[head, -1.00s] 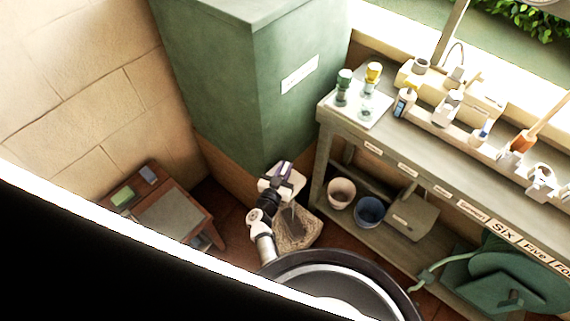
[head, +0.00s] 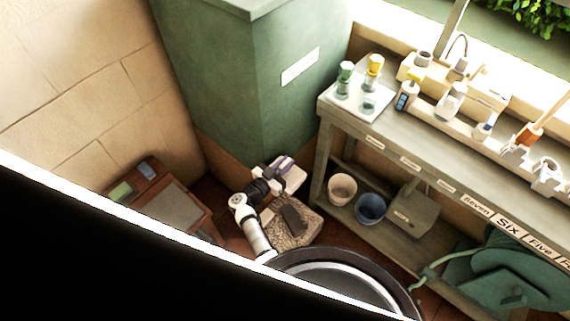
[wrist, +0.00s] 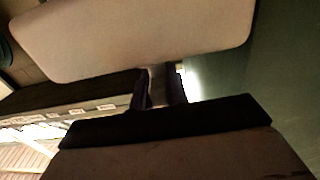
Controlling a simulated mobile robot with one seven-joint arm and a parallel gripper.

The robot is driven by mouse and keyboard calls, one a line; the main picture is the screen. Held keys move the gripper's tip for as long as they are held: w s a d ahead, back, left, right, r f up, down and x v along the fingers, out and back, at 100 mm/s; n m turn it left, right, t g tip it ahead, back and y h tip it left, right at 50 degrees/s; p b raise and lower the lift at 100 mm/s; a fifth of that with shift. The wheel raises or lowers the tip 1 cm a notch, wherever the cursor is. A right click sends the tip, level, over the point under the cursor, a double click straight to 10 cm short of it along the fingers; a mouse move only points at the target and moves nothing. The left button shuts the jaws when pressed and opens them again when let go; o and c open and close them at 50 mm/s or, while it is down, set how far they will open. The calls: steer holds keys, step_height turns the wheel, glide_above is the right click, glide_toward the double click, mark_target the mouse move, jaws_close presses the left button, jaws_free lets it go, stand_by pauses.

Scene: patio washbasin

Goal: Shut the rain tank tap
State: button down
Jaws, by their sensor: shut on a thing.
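The rain tank (head: 285,110) is the tall green box with a white label in the corner. It also shows as the dark green face at the right of the wrist view (wrist: 282,75). My gripper (head: 285,176) is low at the tank's front foot, and its body hides the tap in the head view. In the wrist view my gripper (wrist: 159,86) has its dark fingers closed on both sides of a narrow grey-brown piece, seemingly the tap's lever (wrist: 158,86). The lever's angle and any water flow cannot be made out.
A speckled stone basin (head: 286,238) with a dark piece in it lies below my gripper. A wooden stand (head: 205,225) is at left. The shelf bench at right holds a cream pot (head: 341,189) and a blue pot (head: 370,208). A green hose reel (head: 515,275) is at lower right.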

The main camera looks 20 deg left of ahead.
steer(key=c, duration=1.4)
jaws_free()
steer(key=b+v, duration=0.2)
steer(key=v, duration=1.1)
steer(key=shift+s+a+b, duration=0.15)
steer(key=shift+s+b, duration=0.15)
steer(key=shift+s, duration=0.1)
